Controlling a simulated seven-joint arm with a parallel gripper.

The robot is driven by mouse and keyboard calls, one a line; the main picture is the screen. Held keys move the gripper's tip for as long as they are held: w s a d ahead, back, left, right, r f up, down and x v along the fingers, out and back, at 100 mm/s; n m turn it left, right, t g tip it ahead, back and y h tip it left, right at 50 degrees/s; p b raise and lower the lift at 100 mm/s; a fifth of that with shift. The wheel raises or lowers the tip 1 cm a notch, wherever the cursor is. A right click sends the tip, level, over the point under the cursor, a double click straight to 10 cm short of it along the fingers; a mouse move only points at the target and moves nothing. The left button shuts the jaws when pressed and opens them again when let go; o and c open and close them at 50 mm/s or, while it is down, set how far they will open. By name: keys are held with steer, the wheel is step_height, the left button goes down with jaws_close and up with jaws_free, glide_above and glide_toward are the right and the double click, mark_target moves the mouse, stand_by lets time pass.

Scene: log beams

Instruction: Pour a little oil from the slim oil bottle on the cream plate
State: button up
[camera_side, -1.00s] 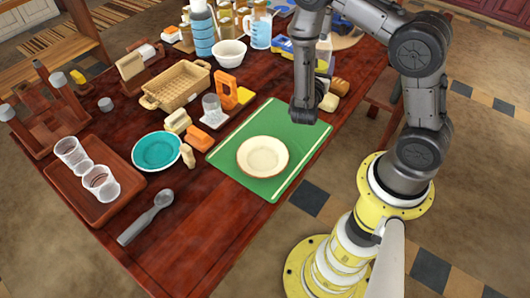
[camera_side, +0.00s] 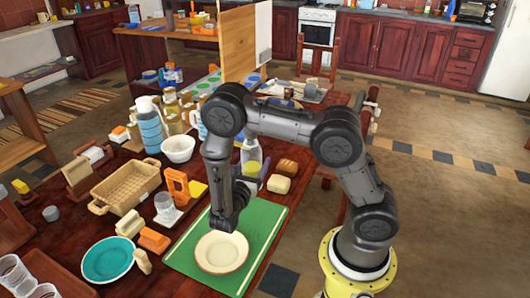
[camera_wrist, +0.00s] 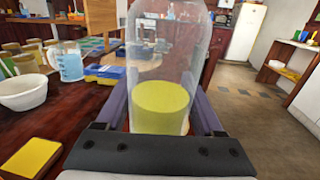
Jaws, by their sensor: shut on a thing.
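The cream plate (camera_side: 222,252) lies on the green mat (camera_side: 262,226) in the side view and looks empty. The oil bottle (camera_side: 250,153) is clear, with yellow oil low inside, and shows partly behind my arm, beyond the plate. In the wrist view the bottle (camera_wrist: 163,65) stands about upright between the fingers of my gripper (camera_wrist: 162,112), which is shut on it. The oil surface looks level. In the side view my gripper (camera_side: 243,188) is near the far part of the mat, largely hidden by my wrist. I cannot tell the bottle's height above the mat.
Left of the mat are a clear glass (camera_side: 164,205), an orange grater-like object (camera_side: 177,184) and a teal bowl (camera_side: 107,259). A white bowl (camera_side: 178,148) and a measuring jug (camera_wrist: 68,62) stand farther back. Bread (camera_side: 279,183) lies right of my arm.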

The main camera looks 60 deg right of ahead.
steer(key=s+a+f+n+t+y, duration=0.1)
steer(key=a+f+n, duration=0.1)
steer(key=a, duration=0.7)
steer(key=s+a+f+n+t, duration=0.1)
steer(key=a+f, duration=0.3)
steer(key=a, duration=0.5)
steer(key=shift+a+n+t+y, duration=0.15)
steer(key=shift+n+t+y, duration=0.25)
steer(key=shift+n+t, duration=0.3)
steer(key=shift+s, duration=0.2)
steer(key=shift+s+n, duration=1)
steer(key=shift+s, duration=0.55)
steer(key=shift+s, duration=0.15)
steer(key=shift+s+d+f+n+g+y, duration=0.1)
steer(key=shift+s+d+n+g+y, duration=0.1)
steer(key=shift+s+n, duration=0.45)
steer(key=shift+s+d+f+n+g+y, duration=0.1)
steer(key=shift+s+n+g+y, duration=0.1)
steer(key=shift+s+n, duration=0.45)
steer(key=shift+s, duration=0.15)
